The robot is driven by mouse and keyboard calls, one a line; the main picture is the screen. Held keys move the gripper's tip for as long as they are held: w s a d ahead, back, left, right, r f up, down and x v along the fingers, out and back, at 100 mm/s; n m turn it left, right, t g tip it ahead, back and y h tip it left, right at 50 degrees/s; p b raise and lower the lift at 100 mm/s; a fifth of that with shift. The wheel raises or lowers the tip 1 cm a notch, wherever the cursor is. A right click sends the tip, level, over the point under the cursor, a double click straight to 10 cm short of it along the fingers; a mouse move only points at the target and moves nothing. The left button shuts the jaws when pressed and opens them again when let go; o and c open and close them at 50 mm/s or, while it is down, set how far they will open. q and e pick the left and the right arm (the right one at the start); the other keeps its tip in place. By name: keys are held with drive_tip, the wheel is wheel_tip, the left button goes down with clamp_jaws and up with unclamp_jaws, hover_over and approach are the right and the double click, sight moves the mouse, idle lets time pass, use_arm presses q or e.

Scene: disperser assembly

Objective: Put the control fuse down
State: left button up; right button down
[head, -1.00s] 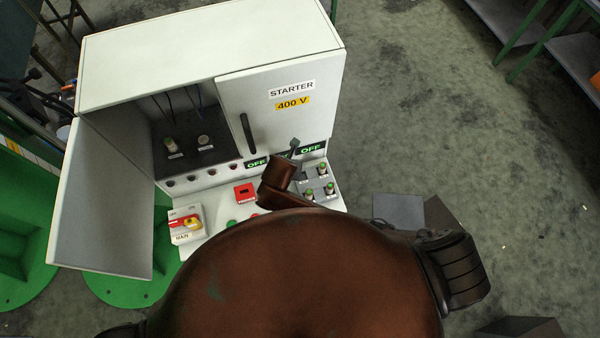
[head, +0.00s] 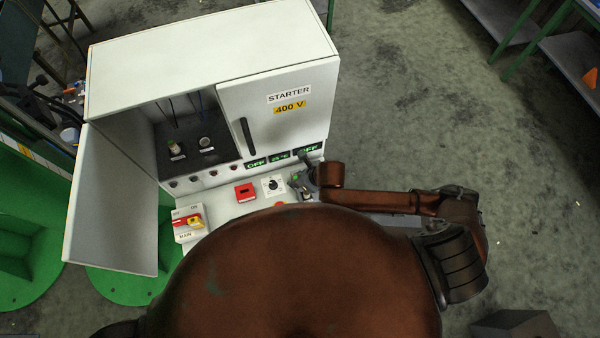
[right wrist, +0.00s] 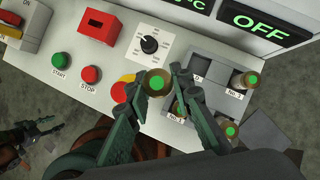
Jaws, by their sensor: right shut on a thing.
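My right gripper (right wrist: 166,86) is shut on the control fuse (right wrist: 156,83), a round brass-coloured fuse with a green centre. It is above the panel at the left edge of the grey fuse tray (right wrist: 208,58); its height is unclear. In the head view my right gripper (head: 303,177) is by the panel's right end. The tray carries other green-centred fuses: one at upper right (right wrist: 245,80), one at lower right (right wrist: 230,130) and one partly hidden behind a finger (right wrist: 179,108). My left gripper (right wrist: 35,133) is small and dark in the right wrist view; its jaws are unclear.
The starter cabinet (head: 210,60) stands behind the panel, its left door (head: 115,200) open. A black knob (right wrist: 149,44), a red block (right wrist: 98,26), start and stop buttons (right wrist: 90,74) and a red-yellow button (right wrist: 121,91) lie left of the gripper.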

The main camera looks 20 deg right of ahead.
drive_tip(key=w+d+f, duration=0.1)
drive_tip(key=w+f, duration=0.1)
drive_tip(key=w+d+f, duration=0.1)
drive_tip(key=w+f, duration=0.1)
drive_tip(key=w+d+f, duration=0.1)
drive_tip(key=w+f, duration=0.1)
drive_tip(key=f, duration=0.1)
drive_tip(key=shift+w+d, duration=0.15)
drive_tip(key=shift+w, duration=0.15)
wheel_tip(320, 180, down, 3)
drive_tip(key=shift+w, duration=0.1)
use_arm(q)
drive_tip(key=shift+s+f, duration=0.1)
use_arm(e)
drive_tip(key=shift+d+f, duration=0.1)
drive_tip(key=shift+f, duration=0.15)
drive_tip(key=c, duration=1.7)
unclamp_jaws()
